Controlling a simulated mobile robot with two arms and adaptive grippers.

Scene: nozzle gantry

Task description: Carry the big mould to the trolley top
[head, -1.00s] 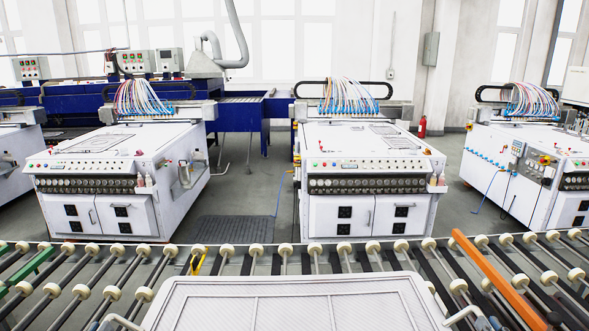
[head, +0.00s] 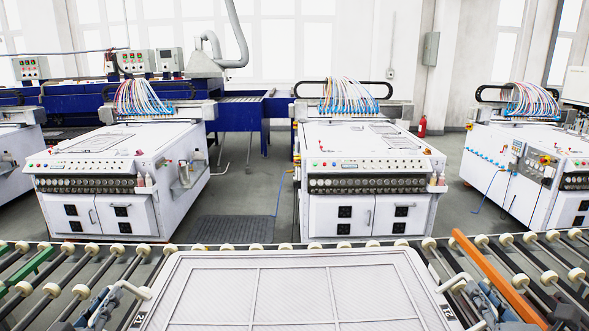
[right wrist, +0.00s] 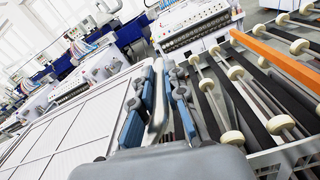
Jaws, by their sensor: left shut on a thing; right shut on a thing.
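The big mould (head: 293,262) is a wide white panel with a raised rim, thin ribs and "21" labels, at the bottom middle of the head view. It also fills the left of the right wrist view (right wrist: 60,135). My left gripper (head: 103,302) is shut on its left handle (head: 133,290). My right gripper (head: 478,292) is shut on its right handle (head: 455,284); in the right wrist view the right gripper's blue pads (right wrist: 158,105) stand either side of that handle. The mould's near edge is cut off by the frame. I cannot make out a trolley.
A roller conveyor (head: 60,283) with cream wheels runs across behind and beside the mould. An orange bar (head: 490,272) slants over it at the right. White machines (head: 368,190) stand beyond, with a dark mat (head: 232,229) on the floor between two of them.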

